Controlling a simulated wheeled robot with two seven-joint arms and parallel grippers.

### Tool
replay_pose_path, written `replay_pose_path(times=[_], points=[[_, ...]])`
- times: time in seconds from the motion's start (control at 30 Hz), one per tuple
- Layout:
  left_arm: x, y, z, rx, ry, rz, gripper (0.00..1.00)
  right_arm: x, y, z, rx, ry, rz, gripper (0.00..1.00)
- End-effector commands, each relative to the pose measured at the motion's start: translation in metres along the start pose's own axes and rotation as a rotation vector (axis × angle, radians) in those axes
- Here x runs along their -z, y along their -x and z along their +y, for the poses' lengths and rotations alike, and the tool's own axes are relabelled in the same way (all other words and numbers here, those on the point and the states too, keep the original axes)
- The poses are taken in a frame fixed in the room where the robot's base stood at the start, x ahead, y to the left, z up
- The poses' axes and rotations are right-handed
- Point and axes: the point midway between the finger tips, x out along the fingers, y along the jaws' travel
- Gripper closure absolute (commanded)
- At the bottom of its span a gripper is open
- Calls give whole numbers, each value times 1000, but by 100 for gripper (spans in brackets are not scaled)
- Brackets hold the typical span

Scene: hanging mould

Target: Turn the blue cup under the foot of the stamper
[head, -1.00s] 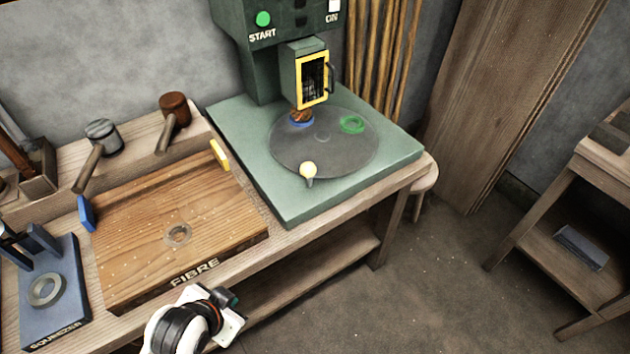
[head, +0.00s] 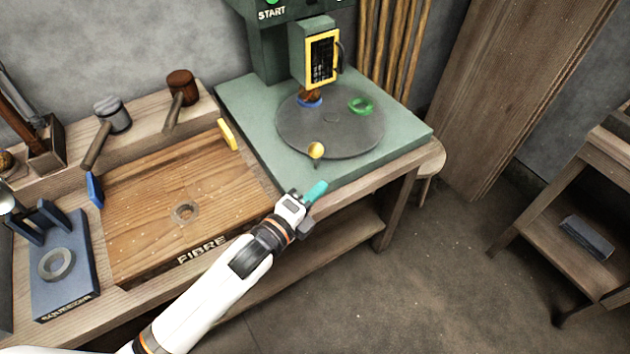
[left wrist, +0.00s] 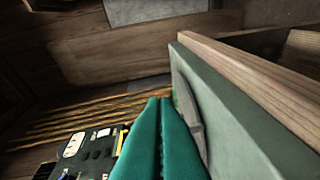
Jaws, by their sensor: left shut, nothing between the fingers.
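The green stamper (head: 270,45) stands at the back of the bench with a round grey turntable (head: 333,135) on its base. The blue cup (head: 309,103) shows as a low blue ring at the turntable's back left, below the yellow-framed window. A brown part sits right over it; I cannot tell whether it is the foot or something in the cup. A green cup (head: 360,105) lies at the back right of the turntable. A yellow knob (head: 316,150) stands at its front edge. My left gripper (head: 318,189) is shut and empty in front of the stamper base, apart from the knob. Its teal fingers (left wrist: 164,105) meet in the left wrist view.
The wooden FIBRE board (head: 165,215) lies left of the stamper, with mallets (head: 112,115) behind it and a blue squeezer (head: 65,285) at the far left. A stool (head: 430,162) stands at the bench's right end. The floor to the right is open up to a shelf (head: 570,220).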

Motion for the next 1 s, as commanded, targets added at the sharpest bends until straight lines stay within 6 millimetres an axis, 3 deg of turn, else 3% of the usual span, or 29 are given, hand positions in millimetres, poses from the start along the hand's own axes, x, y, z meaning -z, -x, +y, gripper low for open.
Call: replay_pose_path(times=[0.4,0.63,1.0], points=[[0,-88,1,0,4,1,100,0,-1,0,0,0,0,100],[32,-72,1,2,1,1,100,-1,7,0,0,0,0,100],[38,-70,0,2,4,1,100,-1,7,1,-1,-1,0,100]])
